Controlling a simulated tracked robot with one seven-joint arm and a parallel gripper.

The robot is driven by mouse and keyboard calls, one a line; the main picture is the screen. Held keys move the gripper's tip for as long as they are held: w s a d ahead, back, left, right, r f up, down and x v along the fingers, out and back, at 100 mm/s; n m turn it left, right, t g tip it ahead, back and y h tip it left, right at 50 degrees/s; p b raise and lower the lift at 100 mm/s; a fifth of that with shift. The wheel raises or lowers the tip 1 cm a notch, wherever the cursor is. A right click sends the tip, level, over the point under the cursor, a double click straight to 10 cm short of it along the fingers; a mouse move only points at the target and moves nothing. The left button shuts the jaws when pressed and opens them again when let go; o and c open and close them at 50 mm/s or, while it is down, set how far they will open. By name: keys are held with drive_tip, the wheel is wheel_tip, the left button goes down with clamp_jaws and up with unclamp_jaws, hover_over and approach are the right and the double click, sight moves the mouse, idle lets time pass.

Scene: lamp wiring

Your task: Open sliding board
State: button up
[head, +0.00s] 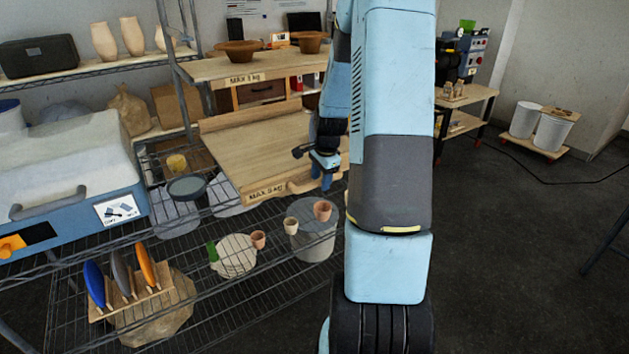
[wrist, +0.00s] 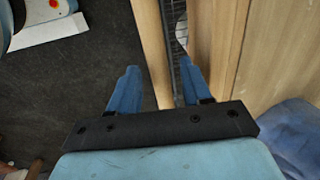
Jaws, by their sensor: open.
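The sliding board (head: 255,150) is a light wooden pull-out shelf with a "MAX 5 kg" label. It stands out from the rack left of my arm in the head view. In the wrist view, a wooden bar (wrist: 153,45) along its front edge runs between my fingers, with a narrow gap behind it. My gripper (wrist: 158,72) is open. One blue finger is on the outer side of the bar and the other is in the gap beside the board face (wrist: 262,55). I cannot tell whether either finger touches wood. In the head view my gripper (head: 326,178) is at the board's right front, partly hidden by my arm.
An upper wooden shelf (head: 235,68) with brown bowls is above the board. A wire rack (head: 275,270) with small pots is below it. A blue-white cabinet (head: 60,180) stands at the left. Open dark floor (head: 510,250) lies to the right.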

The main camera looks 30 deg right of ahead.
drive_tip(key=shift+c, duration=0.3)
clamp_jaws()
idle(0.3)
